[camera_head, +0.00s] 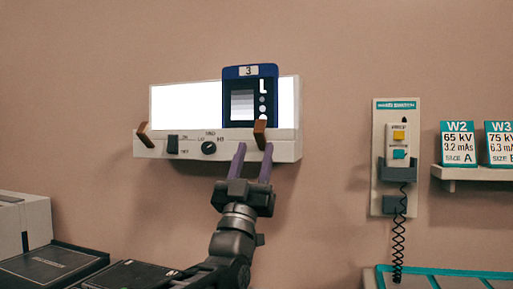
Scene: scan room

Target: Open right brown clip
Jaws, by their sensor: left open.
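A white light box (290,146) with a bright panel is mounted on the wall. The right brown clip (260,133) sits on the box's front ledge, below the film's lower right corner. The left brown clip (145,134) is at the ledge's left end, tilted. My left gripper (253,148) comes up from below with two purple fingers apart. Its fingertips are just below the right clip; I cannot tell whether they touch it. My right gripper is not in view.
A black switch (172,144) and a round knob (209,147) are on the ledge. A wall panel (385,202) with a corded hand control (399,139) is at right, beside a shelf (475,173) with cards. Dark equipment (50,267) stands lower left.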

